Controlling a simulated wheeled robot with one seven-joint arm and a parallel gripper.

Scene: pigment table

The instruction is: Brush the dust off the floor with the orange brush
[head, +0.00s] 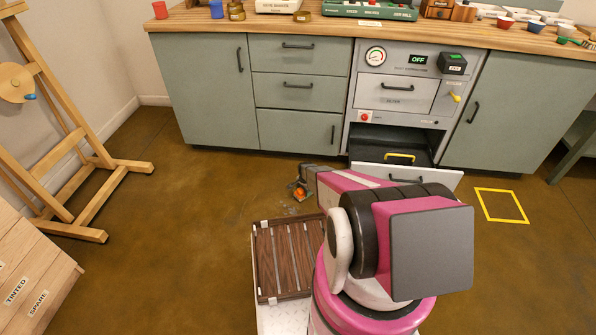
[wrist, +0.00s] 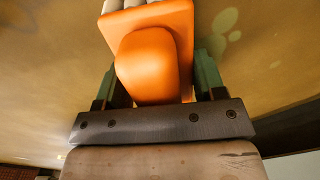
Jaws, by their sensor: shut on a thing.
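The orange brush (wrist: 148,65) fills the top middle of the wrist view, with pale bristles at its far edge. My gripper (wrist: 152,85) is shut on it, with a green finger on each side of its orange grip. In the head view the brush shows small and orange (head: 299,192) at the end of my arm, low over the brown floor. Pale grey dust (head: 290,210) lies on the floor just below and left of it. Pale round marks (wrist: 228,25) show on the floor right of the brush in the wrist view. Whether the bristles touch the floor cannot be told.
The cabinet row (head: 210,95) stands behind the brush. An open lower drawer (head: 428,177) juts out at right of my arm. A wooden easel (head: 75,150) and a labelled box (head: 30,275) stand at left. A yellow square outline (head: 501,206) marks the floor at right.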

